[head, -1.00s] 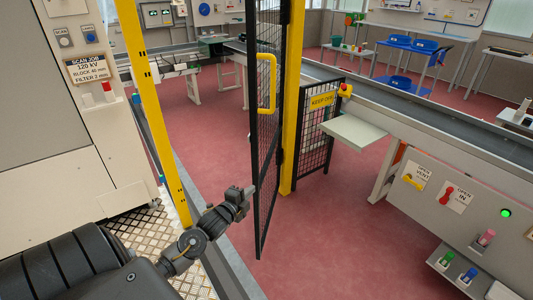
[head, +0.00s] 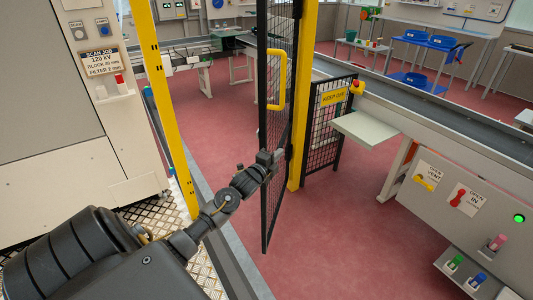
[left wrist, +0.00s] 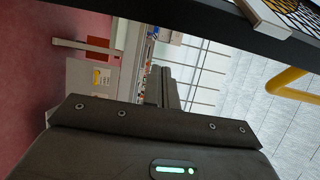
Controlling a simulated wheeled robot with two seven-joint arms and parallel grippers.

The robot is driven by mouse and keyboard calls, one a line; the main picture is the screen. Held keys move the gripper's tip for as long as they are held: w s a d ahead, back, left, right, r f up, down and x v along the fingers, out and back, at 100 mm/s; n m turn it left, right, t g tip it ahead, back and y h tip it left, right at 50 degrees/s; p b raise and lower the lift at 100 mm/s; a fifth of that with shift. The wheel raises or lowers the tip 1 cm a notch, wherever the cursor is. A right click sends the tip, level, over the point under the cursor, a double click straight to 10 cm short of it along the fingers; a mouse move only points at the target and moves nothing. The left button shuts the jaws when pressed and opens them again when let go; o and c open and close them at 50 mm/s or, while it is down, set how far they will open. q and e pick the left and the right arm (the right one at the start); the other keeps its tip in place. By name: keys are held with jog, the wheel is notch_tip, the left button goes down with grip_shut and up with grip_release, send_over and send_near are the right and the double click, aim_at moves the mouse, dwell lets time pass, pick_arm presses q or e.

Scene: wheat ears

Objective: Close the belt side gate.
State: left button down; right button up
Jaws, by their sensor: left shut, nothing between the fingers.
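The belt side gate (head: 272,205) is a black mesh panel with a yellow handle (head: 283,80). It hangs on a yellow post (head: 303,90) and stands swung open, seen nearly edge-on. My left gripper (head: 272,158) is shut and empty, with its tips at the gate's lower part, below the handle. They look touching, but exact contact is hard to tell. In the left wrist view the gate's dark frame (left wrist: 225,22) crosses the top, and the yellow handle (left wrist: 290,85) is at the right. My right gripper is not in view.
Another yellow post (head: 162,105) stands at the left, beside the beige cabinet (head: 50,150). A low mesh panel (head: 328,125) with a yellow sign stands right of the gate, near a pale shelf (head: 363,128) and the belt (head: 440,113). Red floor is clear around the gate.

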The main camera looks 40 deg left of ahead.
pick_arm(q)
jog(key=s+a, duration=0.2)
jog(key=a, duration=0.1)
jog(key=shift+a+p, duration=0.3)
jog(key=shift+p, duration=0.05)
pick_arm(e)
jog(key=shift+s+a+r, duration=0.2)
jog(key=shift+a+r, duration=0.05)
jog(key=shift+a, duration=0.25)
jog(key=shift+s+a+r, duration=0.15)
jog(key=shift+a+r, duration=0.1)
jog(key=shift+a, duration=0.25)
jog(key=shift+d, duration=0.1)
